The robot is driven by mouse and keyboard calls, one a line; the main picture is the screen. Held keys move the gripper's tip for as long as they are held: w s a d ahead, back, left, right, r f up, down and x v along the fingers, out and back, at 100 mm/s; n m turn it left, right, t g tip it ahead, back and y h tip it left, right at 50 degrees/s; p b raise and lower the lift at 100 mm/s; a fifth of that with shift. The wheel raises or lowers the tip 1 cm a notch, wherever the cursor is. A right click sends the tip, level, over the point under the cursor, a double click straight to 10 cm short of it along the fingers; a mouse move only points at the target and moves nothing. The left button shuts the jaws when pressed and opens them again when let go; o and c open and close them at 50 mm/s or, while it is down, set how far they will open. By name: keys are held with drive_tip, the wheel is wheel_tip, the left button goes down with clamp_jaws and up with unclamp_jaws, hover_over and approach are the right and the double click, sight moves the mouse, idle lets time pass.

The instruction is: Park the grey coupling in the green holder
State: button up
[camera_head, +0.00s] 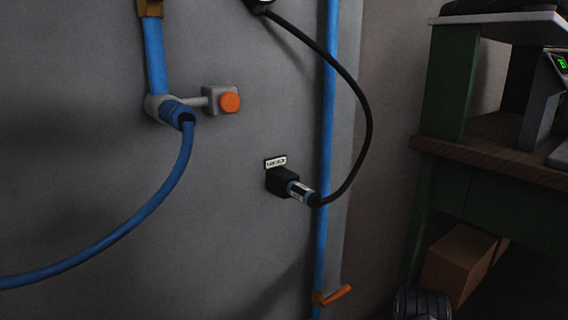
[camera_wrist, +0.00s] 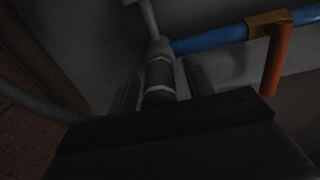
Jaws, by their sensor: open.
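In the wrist view, a dark grey coupling (camera_wrist: 160,78) with pale bands sits on a light grey fitting (camera_wrist: 158,48) at the end of a blue pipe (camera_wrist: 212,39). My gripper (camera_wrist: 163,88) is open, with one finger on each side of the coupling. I cannot tell whether either finger touches it. The coupling's near end is hidden behind the dark gripper body. My gripper does not show in the head view. I see no green holder in either view.
An orange lever (camera_wrist: 276,60) hangs from a brass band right of the coupling. A grey hose (camera_wrist: 35,108) curves at left. In the head view, a blue hose (camera_head: 150,207), a black plug (camera_head: 283,181) with cable and an orange button (camera_head: 229,102) are on the panel; a workbench (camera_head: 495,160) stands right.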

clamp_jaws()
idle(0.5)
drive_tip(key=shift+s+d, duration=0.1)
drive_tip(key=shift+v, duration=2.85)
drive_tip(key=shift+s+d, duration=0.15)
drive_tip(key=shift+s, duration=0.05)
